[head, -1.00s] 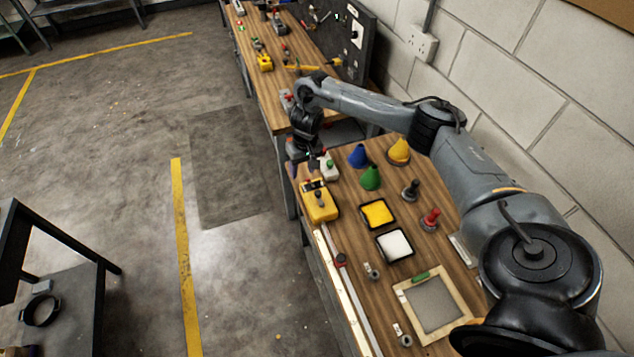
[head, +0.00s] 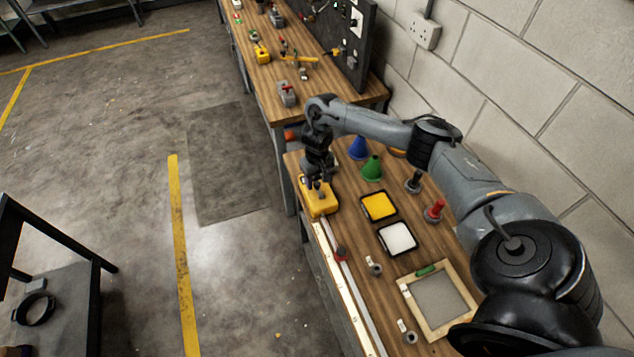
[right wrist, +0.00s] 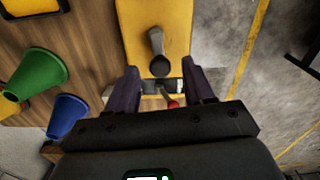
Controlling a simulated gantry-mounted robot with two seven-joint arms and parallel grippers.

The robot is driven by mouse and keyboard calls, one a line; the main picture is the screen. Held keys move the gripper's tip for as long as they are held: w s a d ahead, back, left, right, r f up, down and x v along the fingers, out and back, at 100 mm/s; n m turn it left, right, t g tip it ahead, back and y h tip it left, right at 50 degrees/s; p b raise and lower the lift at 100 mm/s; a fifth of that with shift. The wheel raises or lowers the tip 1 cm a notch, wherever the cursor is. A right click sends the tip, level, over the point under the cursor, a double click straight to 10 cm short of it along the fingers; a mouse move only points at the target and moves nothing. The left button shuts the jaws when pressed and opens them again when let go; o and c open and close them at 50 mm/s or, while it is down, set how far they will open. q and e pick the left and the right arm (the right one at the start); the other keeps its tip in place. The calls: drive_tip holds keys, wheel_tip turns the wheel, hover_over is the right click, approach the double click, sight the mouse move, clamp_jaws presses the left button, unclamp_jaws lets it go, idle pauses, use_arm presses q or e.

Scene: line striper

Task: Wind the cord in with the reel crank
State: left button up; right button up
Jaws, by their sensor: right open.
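The yellow reel case (head: 319,203) lies at the far left corner of the near bench. My right gripper (head: 318,184) is over its far end, pointing down. In the right wrist view the yellow case (right wrist: 178,18) runs up from between the open fingers (right wrist: 162,84). A dark grey crank with a round knob (right wrist: 158,52) stands on it, just ahead of the fingertips and apart from them. A small red part (right wrist: 172,104) shows between the fingers. Nothing is held. I cannot make out any cord. My left gripper is out of view.
Blue (head: 358,148) and green (head: 372,168) cones stand right of the gripper. Yellow (head: 379,206) and white (head: 397,238) pads, red-topped (head: 434,211) and grey stampers, and a wooden frame (head: 407,307) lie nearer. A long rail (head: 349,281) lines the left edge.

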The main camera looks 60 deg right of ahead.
drive_tip(key=shift+f, duration=0.3)
drive_tip(key=shift+c, duration=0.2)
clamp_jaws()
